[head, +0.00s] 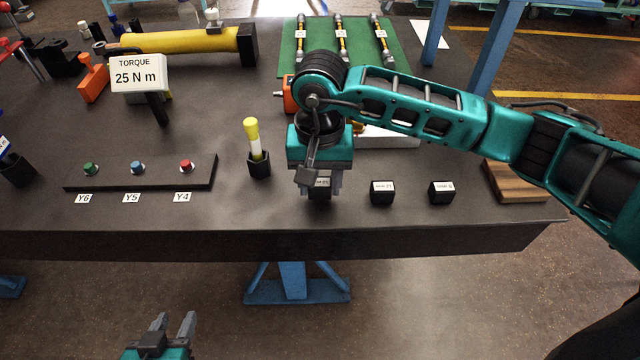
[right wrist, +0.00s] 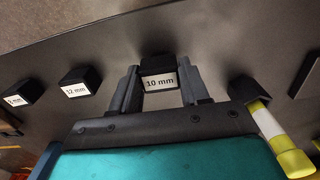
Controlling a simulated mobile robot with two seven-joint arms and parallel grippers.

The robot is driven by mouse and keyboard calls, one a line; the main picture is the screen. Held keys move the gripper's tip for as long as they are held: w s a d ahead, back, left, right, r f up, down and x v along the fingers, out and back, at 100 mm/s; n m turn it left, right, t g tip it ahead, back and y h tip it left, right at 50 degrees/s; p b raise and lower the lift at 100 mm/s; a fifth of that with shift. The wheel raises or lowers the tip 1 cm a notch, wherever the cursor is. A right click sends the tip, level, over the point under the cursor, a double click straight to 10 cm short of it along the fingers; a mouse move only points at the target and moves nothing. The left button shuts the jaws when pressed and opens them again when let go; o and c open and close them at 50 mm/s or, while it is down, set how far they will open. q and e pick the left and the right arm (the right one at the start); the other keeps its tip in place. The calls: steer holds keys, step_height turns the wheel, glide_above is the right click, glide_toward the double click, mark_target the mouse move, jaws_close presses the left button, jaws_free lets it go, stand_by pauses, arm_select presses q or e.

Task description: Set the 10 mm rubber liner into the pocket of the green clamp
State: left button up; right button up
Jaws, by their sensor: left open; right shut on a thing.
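The 10 mm rubber liner (head: 320,190) is a small black block with a white label. In the right wrist view its label reads 10 mm (right wrist: 160,80). My right gripper (head: 319,193) reaches down over it and is shut on it, one finger on each side. The liner is at the table's front part, level with the other blocks; I cannot tell if it touches the table. My left gripper (head: 173,322) is open and empty, low in front of the table. I cannot make out a green clamp; my right arm hides part of the table.
Two similar blocks (head: 382,193) (head: 441,192) stand to the right; one reads 12 mm (right wrist: 80,82). A yellow-capped pen in a black holder (head: 258,164) stands close left. A button box (head: 140,172), torque sign (head: 139,74) and green mat with hoses (head: 362,62) are further off.

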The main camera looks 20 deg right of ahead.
mark_target(320, 182)
step_height(320, 182, up, 18)
steer(key=shift+r, duration=0.25)
steer(key=shift+c, duration=0.7)
steer(key=shift+b, duration=0.35)
